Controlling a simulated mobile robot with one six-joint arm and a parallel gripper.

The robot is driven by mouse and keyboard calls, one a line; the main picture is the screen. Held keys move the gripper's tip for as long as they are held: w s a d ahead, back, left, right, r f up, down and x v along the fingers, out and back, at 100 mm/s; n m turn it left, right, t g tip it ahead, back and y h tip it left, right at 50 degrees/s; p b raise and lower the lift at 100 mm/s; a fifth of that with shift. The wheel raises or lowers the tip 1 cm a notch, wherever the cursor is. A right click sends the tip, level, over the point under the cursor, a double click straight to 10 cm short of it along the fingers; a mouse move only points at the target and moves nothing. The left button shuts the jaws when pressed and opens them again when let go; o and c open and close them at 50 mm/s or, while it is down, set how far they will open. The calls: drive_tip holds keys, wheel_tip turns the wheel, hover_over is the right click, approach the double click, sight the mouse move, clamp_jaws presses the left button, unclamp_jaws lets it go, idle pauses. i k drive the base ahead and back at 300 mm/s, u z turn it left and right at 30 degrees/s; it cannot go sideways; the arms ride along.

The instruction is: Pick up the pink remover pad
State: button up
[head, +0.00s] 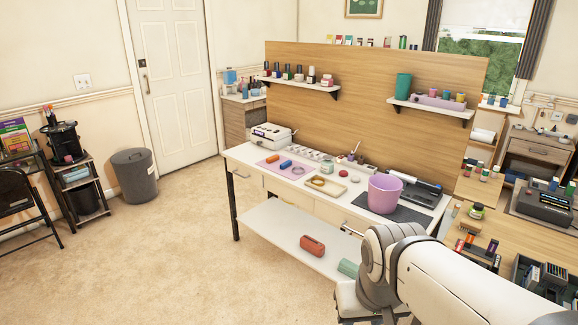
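A small round pinkish-red item (356,178) lies on the white worktable (237,152), left of a pink-purple bucket (385,193). It may be the pink remover pad, but it is too small to tell. A flat pink mat (268,167) lies toward the table's left end, with an orange piece (286,164) and a blue piece on it. My arm enters at the lower right, in front of the table's right part. My gripper's fingers do not show.
A beige tray (338,188) and a glass jar (327,166) stand mid-table. The lower shelf (275,229) holds a red-brown case (312,245). A wooden board (340,105) rises behind.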

sight(343, 173)
drive_tip(key=i, duration=1.5)
